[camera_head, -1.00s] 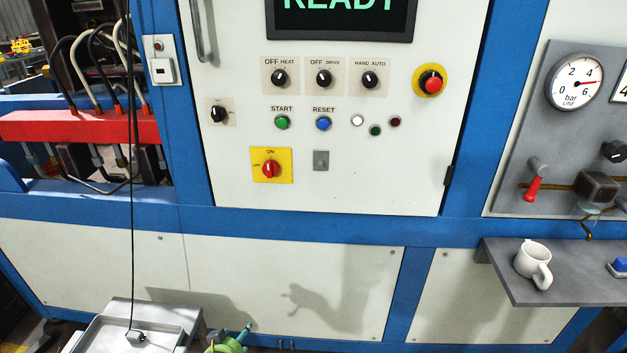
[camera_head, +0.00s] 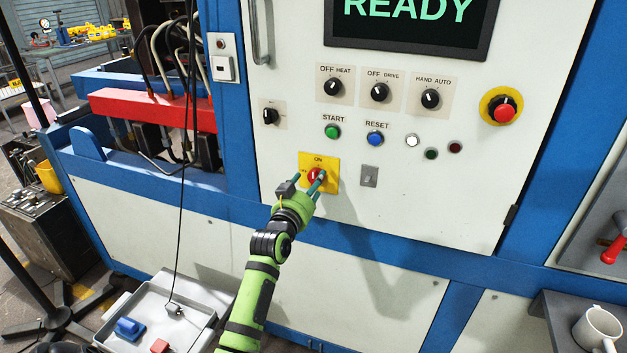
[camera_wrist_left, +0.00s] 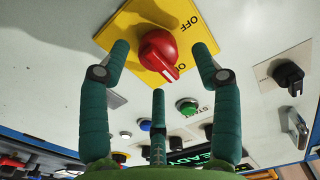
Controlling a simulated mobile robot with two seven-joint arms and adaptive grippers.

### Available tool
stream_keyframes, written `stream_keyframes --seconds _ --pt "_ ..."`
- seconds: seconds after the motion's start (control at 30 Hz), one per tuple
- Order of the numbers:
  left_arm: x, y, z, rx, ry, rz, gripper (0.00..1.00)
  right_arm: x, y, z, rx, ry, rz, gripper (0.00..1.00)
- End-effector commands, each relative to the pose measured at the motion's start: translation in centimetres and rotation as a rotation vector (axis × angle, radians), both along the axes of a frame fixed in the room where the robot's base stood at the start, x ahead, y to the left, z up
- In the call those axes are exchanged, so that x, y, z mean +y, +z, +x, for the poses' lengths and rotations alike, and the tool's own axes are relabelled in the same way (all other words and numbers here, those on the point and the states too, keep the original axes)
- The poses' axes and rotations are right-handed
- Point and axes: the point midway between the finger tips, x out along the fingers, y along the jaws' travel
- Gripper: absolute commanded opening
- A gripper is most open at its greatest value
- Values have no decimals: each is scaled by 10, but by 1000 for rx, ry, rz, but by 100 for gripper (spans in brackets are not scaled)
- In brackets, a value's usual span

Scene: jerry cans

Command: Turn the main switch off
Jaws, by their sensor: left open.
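The main switch is a red rotary knob (camera_head: 314,173) on a yellow plate (camera_head: 332,162), low on the white cabinet door. In the left wrist view, the red knob (camera_wrist_left: 156,46) has its white mark towards ON. The OFF lettering is on the plate's upper right part there. My left gripper (camera_head: 309,179) is in front of the plate and partly hides the knob in the head view. Its fingers are open, two on either side of the knob and one below it in the wrist view. I cannot tell whether any finger touches the knob. My right gripper is not in view.
A green START button (camera_head: 332,132), a blue RESET button (camera_head: 375,139) and a grey latch (camera_head: 369,176) are close by on the door. A red emergency button (camera_head: 503,112) is further right. A mug (camera_head: 597,327) stands on a shelf at lower right. A black cable hangs left of my arm.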

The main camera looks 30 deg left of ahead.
Motion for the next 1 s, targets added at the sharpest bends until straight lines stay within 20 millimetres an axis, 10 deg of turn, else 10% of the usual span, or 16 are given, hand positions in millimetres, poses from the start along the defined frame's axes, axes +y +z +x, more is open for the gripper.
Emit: stream_keyframes --seconds 0.47,0.6,1.0 --pt "3 0 13 0 0 0 64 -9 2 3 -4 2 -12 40" --pt "3 0 13 0 0 0 8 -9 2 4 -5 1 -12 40" --pt "3 3 13 -14 1 -31 8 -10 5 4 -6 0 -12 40"
